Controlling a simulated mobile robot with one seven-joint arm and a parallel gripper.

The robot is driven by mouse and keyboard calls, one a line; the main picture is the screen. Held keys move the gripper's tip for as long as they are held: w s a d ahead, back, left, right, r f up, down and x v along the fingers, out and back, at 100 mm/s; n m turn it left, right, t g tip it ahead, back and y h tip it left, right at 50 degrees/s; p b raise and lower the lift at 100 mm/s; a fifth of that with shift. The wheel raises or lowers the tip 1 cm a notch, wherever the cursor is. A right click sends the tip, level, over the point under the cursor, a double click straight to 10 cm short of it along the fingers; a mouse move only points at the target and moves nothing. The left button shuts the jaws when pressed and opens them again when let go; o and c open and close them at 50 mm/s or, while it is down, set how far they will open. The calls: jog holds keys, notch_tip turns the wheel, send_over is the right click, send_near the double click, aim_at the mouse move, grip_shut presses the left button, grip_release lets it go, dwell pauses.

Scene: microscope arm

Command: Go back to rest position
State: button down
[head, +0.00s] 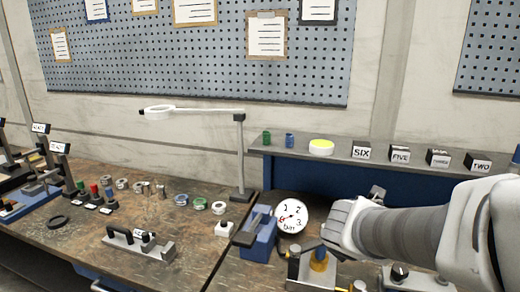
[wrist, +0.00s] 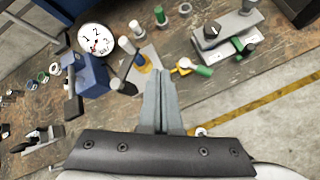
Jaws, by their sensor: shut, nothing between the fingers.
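My gripper (wrist: 162,85) shows in the wrist view with its two grey fingers together and nothing between them. It is above the workbench, apart from the things below it. In the head view my white and grey arm comes in from the right, and the fingers cannot be made out clearly. The microscope arm, a white ring on a horizontal bar (head: 200,110), stands on a grey upright post at the back of the bench in the head view. The ring points left, apart from my arm.
A round numbered dial (head: 291,216) stands by a blue vise-like block (head: 257,240), left of my arm. Small fixtures stand below and right of the dial. A shelf (head: 335,149) with numbered boxes runs behind. Coloured pieces and a grey fixture (head: 140,243) are on the left bench (head: 75,235).

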jog(key=s+a+r+m+g+y, duration=0.1)
jog(key=s+a+r+m+y, duration=0.1)
jog(key=s+m, duration=0.6)
jog(key=s+a+r+m+g+y, duration=0.1)
jog(key=s+m, duration=0.7)
jog(key=m, duration=0.9)
jog(key=a+r+y, duration=0.1)
jog(key=a, duration=0.1)
jog(key=shift+s+a+m, duration=0.2)
jog(key=shift+a+m, duration=0.1)
